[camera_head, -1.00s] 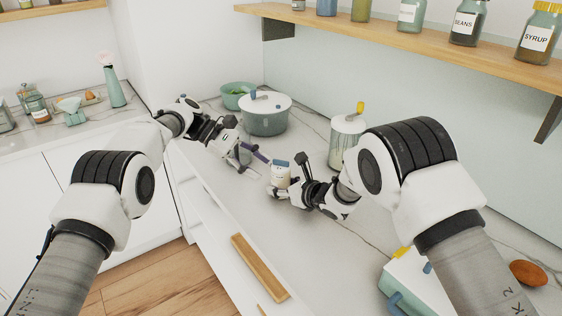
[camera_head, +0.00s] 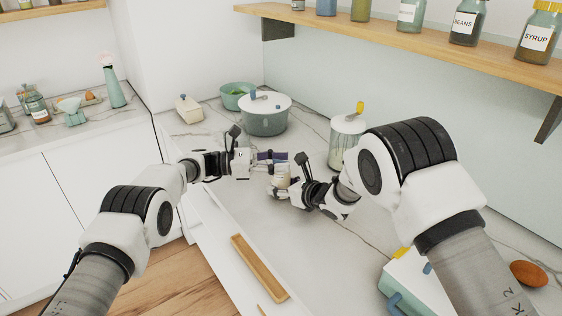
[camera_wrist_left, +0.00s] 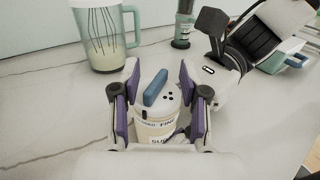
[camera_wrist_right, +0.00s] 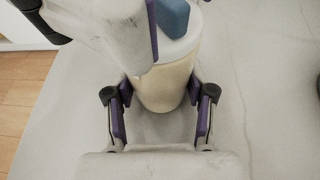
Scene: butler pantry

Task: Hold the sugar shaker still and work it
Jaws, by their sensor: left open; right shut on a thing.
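The sugar shaker (camera_head: 281,177) is a small cream jar with a white top and a blue lever, upright on the marble counter. In the left wrist view the shaker (camera_wrist_left: 157,127) shows its blue lever, small holes in the lid and a partly hidden label. My right gripper (camera_head: 280,191) is shut on its lower body; the right wrist view shows the fingers (camera_wrist_right: 160,100) on either side of it. My left gripper (camera_head: 272,160) is open at the shaker's top, its fingers on both sides of the lid, apart from the lever (camera_wrist_left: 156,87).
A lidded pot (camera_head: 266,117), a green bowl (camera_head: 237,96) and a white box (camera_head: 189,109) stand behind. A glass jug with a whisk (camera_head: 346,138) is to the right. An open drawer (camera_head: 241,279) lies in front, below the counter edge.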

